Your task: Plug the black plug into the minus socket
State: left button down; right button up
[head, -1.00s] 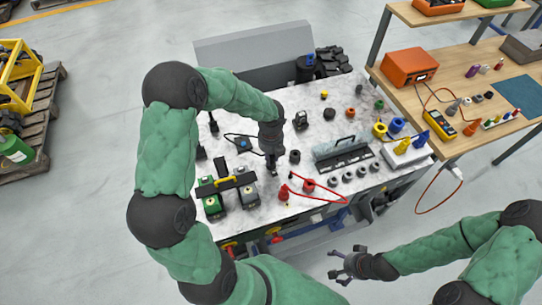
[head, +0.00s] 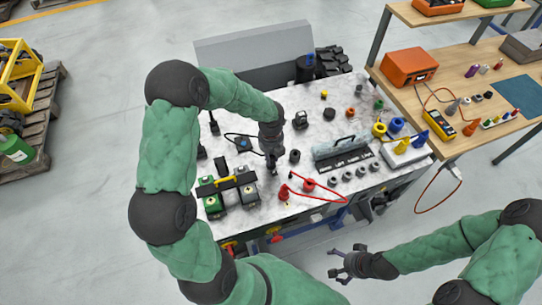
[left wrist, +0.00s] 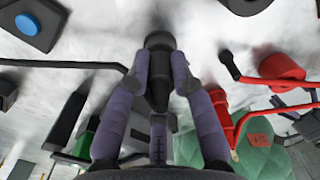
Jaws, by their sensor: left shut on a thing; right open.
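My left gripper (head: 273,166) points down over the white worktop, left of the middle. In the left wrist view its fingers (left wrist: 160,95) are shut on the black plug (left wrist: 158,75), a dark stepped cylinder with a wider top. In the head view the plug is mostly hidden by the gripper. A short black cylinder (head: 295,156) stands to the gripper's right. No minus mark is legible, so I cannot tell which socket is minus, or whether the plug touches one. My right gripper (head: 342,264) is open and empty in front of the bench.
A red plug (head: 284,193) and red cylinder (head: 308,185) with a red lead lie close right of my left gripper. A blue-button box (head: 242,145) is behind. Grey rings and a tray (head: 345,155) lie further right.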

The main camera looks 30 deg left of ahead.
pick_arm(q)
jog(key=shift+f, duration=0.2)
jog(key=c, duration=1)
grip_release()
notch_tip(320, 180, up, 12)
jog(key=shift+s, duration=0.1)
